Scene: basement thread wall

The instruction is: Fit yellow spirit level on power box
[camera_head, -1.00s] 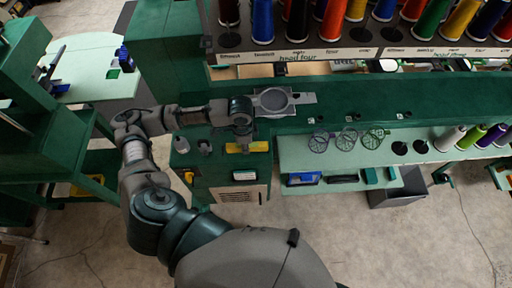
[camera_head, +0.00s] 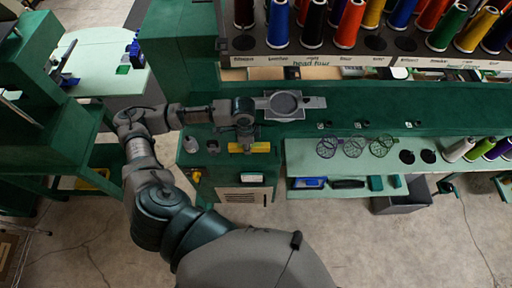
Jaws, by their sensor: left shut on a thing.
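The yellow spirit level (camera_head: 260,147) lies level at the top of the green power box (camera_head: 230,170). My left gripper (camera_head: 247,146) comes down from above and is shut on the level near its middle. The fingers hide part of the level. I cannot tell whether the level touches the box top or is held just above it. My right gripper is not in view.
Small grey objects (camera_head: 191,144) stand on the box top to the left. A grey round-framed plate (camera_head: 285,104) lies on the green beam behind. A pale shelf (camera_head: 300,155) with wire hoops (camera_head: 355,145) is at right. Thread spools (camera_head: 350,22) line the back.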

